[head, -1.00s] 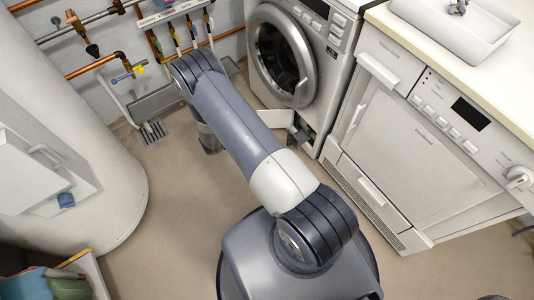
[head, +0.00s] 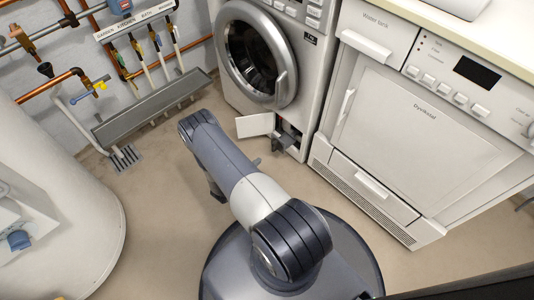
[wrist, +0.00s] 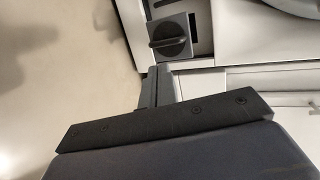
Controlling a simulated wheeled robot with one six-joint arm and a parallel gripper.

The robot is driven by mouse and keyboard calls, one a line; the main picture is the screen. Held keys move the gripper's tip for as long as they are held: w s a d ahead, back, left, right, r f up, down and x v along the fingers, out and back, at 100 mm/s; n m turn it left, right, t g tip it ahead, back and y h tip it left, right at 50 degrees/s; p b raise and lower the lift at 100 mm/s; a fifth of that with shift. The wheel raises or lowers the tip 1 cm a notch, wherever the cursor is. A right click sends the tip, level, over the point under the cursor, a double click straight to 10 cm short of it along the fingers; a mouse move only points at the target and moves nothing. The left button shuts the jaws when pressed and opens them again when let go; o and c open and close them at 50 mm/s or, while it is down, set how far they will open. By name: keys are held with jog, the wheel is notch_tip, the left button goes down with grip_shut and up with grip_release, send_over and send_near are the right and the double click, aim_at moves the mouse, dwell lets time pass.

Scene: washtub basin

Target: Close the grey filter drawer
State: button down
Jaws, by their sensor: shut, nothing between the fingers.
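The grey filter drawer (head: 284,143) is at the washing machine's bottom right corner, in an opening beside a white flap (head: 254,125) that stands open. It appears to stick out from the opening. In the wrist view the drawer's square grey front (wrist: 170,38) with its raised dark grip is ahead. My gripper (wrist: 156,75) is shut and empty, just short of the drawer in that picture, with a gap I cannot measure. In the head view my arm hides most of the gripper.
The washing machine (head: 262,55) stands left of a white dryer (head: 400,140). A white tank (head: 60,220) is at the left, and pipes and a grey trough (head: 150,110) line the wall. The floor (head: 160,190) between is clear.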

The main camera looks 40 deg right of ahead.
jog(key=r+b+x, duration=0.1)
jog(key=x, duration=0.7)
jog(key=shift+d+b, duration=0.35)
jog(key=shift+b, duration=0.05)
jog(key=shift+w, duration=0.1)
